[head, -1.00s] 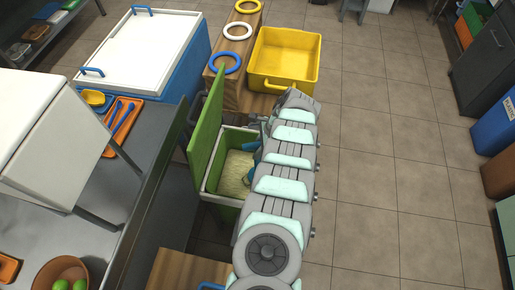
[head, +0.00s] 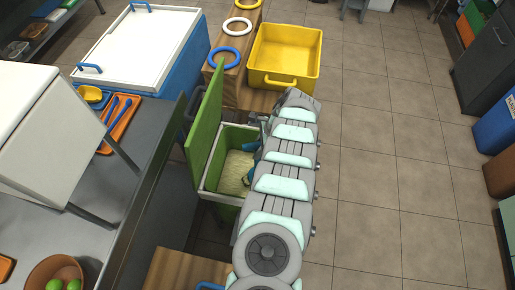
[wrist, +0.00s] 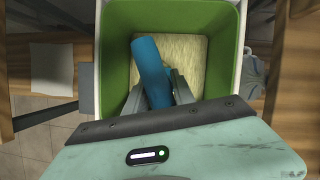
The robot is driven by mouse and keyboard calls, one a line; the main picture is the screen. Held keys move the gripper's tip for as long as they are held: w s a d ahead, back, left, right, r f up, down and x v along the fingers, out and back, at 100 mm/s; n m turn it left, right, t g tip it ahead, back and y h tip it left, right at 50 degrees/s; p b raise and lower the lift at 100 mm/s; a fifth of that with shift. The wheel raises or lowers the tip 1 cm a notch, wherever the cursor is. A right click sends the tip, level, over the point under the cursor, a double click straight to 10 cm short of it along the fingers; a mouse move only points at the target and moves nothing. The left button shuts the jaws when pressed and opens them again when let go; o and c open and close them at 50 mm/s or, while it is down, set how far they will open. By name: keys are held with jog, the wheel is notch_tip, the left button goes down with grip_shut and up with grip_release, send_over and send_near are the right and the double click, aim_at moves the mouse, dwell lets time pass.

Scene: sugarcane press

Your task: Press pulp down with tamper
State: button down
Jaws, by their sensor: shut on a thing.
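A green bin with a pale rim (head: 213,195) stands open in the head view, its green lid (head: 207,125) raised on the left side. Pale yellow pulp (head: 236,168) lies inside; it also shows in the wrist view (wrist: 195,62). My gripper (wrist: 158,92) reaches down into the bin and is shut on the blue tamper (wrist: 151,65). The tamper lies tilted between the fingers, over the pulp. Part of the tamper (head: 250,177) shows in the head view beside my arm. Its pressing end is hidden, so I cannot tell if it touches the pulp.
A yellow tub (head: 286,58) and a wooden stand with coloured rings (head: 224,57) are behind the bin. A blue cooler with white lid (head: 142,40) and a metal counter (head: 85,220) stand left.

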jog(key=shift+f+b, duration=1.2)
jog(key=shift+f, duration=0.1)
notch_tip(320, 180, up, 12)
jog(key=p, duration=0.8)
notch_tip(320, 180, up, 10)
jog(key=p, duration=0.5)
jog(key=shift+p, duration=0.4)
jog(key=shift+s+r, duration=0.1)
dwell(0.3)
jog(key=s+n+g, duration=0.1)
jog(key=n, duration=0.1)
jog(key=r+n+g, duration=0.1)
jog(key=n, duration=0.2)
jog(key=s+n+h, duration=0.1)
jog(key=n, duration=0.2)
jog(key=shift+s+a+r+g, duration=0.3)
jog(key=shift+r+g, duration=0.05)
jog(key=shift+g, duration=0.05)
jog(key=shift+s, duration=0.1)
